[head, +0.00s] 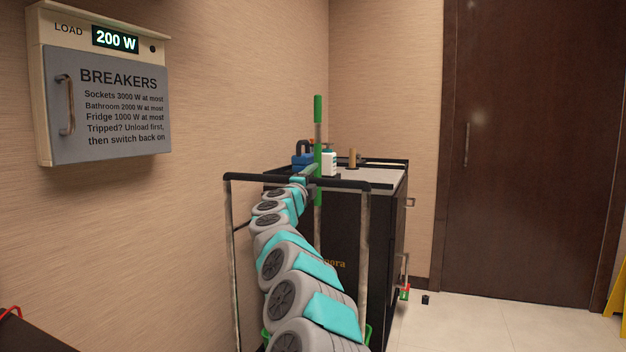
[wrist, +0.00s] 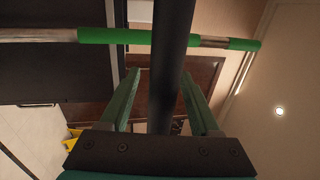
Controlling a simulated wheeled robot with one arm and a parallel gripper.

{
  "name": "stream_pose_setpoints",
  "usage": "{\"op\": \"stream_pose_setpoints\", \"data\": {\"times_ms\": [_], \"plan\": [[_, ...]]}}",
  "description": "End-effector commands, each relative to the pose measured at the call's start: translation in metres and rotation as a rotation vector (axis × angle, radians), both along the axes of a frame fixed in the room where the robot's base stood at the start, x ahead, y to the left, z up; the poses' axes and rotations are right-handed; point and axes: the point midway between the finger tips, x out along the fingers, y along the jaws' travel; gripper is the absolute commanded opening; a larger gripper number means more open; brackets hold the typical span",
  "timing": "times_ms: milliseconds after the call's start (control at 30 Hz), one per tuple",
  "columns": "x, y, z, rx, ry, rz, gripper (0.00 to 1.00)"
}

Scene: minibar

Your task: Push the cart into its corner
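The cart (head: 384,220) is a tall dark box with a light top and a black push handle (head: 345,183) on thin uprights at its near end. It stands along the left wall, with the room corner behind it. My arm reaches to the handle, and my gripper (head: 302,180) is at the bar, small in the head view. In the wrist view the dark handle bar (wrist: 171,60) runs between the two fingers of my gripper (wrist: 162,78). The fingers stand apart, with a gap visible beside the bar; contact with it is unclear.
A green-gripped pole (head: 318,110) stands upright at the cart, beside my gripper. Bottles (head: 329,163) and small items are on the cart top. A brown door (head: 530,150) is to the right. A small dark object (head: 425,299) lies on the floor. A yellow object (head: 617,290) stands far right.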

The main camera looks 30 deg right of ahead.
Motion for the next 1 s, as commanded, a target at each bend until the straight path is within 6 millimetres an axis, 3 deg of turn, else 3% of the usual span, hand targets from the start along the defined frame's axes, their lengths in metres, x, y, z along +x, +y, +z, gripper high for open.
{"op": "stream_pose_setpoints", "data": {"times_ms": [367,1000], "plan": [[-0.003,0.005,-0.002,0.001,0.0,0.002,0.63],[-0.043,0.055,-0.014,0.0,-0.001,0.001,0.63]]}}
